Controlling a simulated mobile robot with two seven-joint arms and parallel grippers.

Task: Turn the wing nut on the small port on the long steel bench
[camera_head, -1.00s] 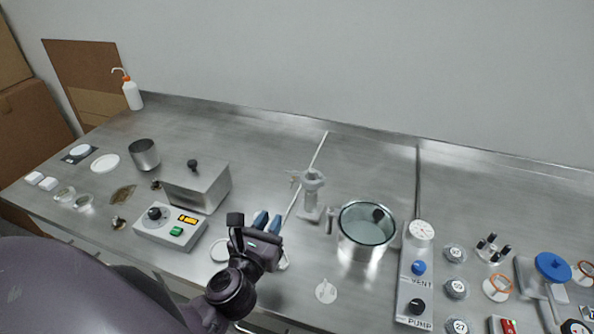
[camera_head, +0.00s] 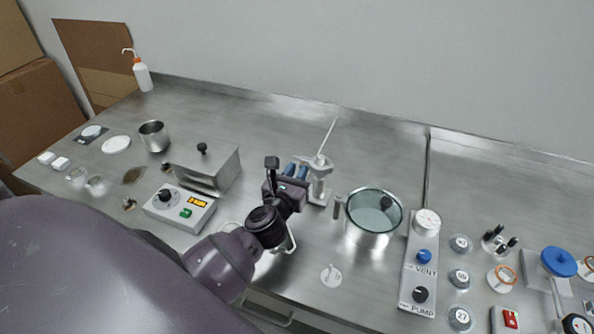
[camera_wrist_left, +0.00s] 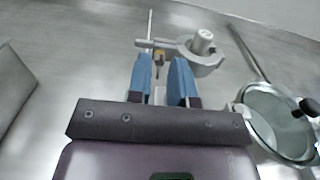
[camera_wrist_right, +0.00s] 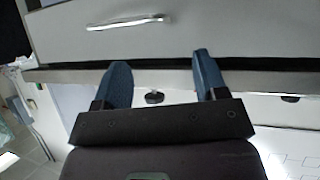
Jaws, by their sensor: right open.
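The small port (camera_head: 318,183) is a grey upright fitting with a clamp ring, standing on the steel bench (camera_head: 255,130) left of a glass-lidded pot. In the left wrist view the port (camera_wrist_left: 203,58) stands at upper right, its clamp reaching left. A small brass-coloured piece, apparently the wing nut (camera_wrist_left: 159,58), shows under the clamp arm, just beyond the gap between my blue fingertips. My left gripper (camera_head: 296,169) is open beside the port's left side; contact with the nut is not clear. My right gripper (camera_wrist_right: 160,70) is open and empty, below the bench edge in front of a drawer-like panel.
The pot (camera_head: 370,220) stands close right of the port. A gauge panel with knobs (camera_head: 420,265) is farther right. A steel box (camera_head: 207,170) and a control box (camera_head: 180,208) lie left of my left gripper. A white disc (camera_head: 331,276) lies in front.

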